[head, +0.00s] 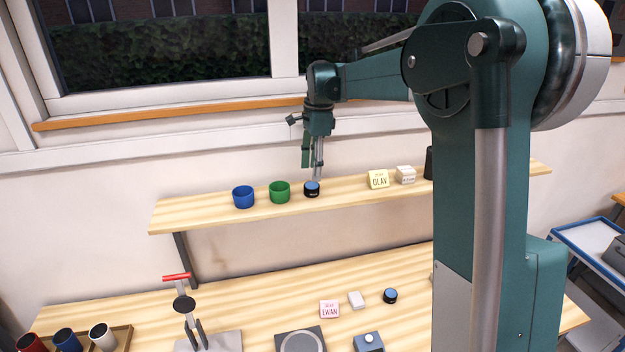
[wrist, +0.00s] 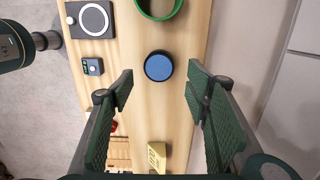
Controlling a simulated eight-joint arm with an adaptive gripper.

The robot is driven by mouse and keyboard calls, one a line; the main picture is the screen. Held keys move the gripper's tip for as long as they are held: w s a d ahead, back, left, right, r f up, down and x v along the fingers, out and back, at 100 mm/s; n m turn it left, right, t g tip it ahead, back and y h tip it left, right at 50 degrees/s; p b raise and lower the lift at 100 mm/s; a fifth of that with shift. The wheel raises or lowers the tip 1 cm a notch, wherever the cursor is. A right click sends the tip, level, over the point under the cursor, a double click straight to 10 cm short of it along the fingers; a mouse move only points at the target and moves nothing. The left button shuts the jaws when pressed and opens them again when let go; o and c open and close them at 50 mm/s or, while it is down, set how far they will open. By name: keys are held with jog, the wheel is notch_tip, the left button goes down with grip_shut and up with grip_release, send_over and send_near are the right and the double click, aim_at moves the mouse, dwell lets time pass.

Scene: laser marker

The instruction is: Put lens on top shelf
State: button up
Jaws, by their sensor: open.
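A small black cylinder with a blue top, which looks like a lens (head: 312,189), stands upright on the top shelf (head: 230,217), right of a green cup. My gripper (head: 314,174) is just above it with fingers pointing down. In the wrist view the lens (wrist: 158,66) lies between the fingertips of my open gripper (wrist: 158,80), with clear room on both sides; nothing is held. A second similar blue-topped black cylinder (head: 390,296) stands on the lower bench (head: 250,308).
On the shelf stand a blue cup (head: 243,197), the green cup (head: 280,192), a yellow OLAV card (head: 378,179) and a white block (head: 405,174). The bench holds a pink EWAN card (head: 329,310), a white block (head: 356,300) and a red-handled press (head: 184,305).

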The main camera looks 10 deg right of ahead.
aim_at(315, 186)
jog(key=shift+d+r, duration=0.15)
jog(key=shift+r, duration=2.35)
jog(key=s+r+n+t, duration=0.3)
jog(key=s+n, duration=0.6)
jog(key=s, duration=1.4)
jog(key=s+f+n+t, duration=0.1)
jog(key=s+f+n, duration=0.2)
jog(key=s, duration=0.4)
jog(key=s+f+n+t, duration=0.1)
jog(key=s+f+n, duration=0.2)
jog(key=s+f, duration=0.3)
jog(key=s+a+f+n+t, duration=0.1)
jog(key=s+f+n+t, duration=0.1)
jog(key=s, duration=0.7)
notch_tip(315, 186, down, 2)
jog(key=shift+f+n+h, duration=0.15)
jog(key=shift+n+h, duration=0.25)
jog(key=shift+n, duration=0.1)
jog(key=shift+f, duration=0.15)
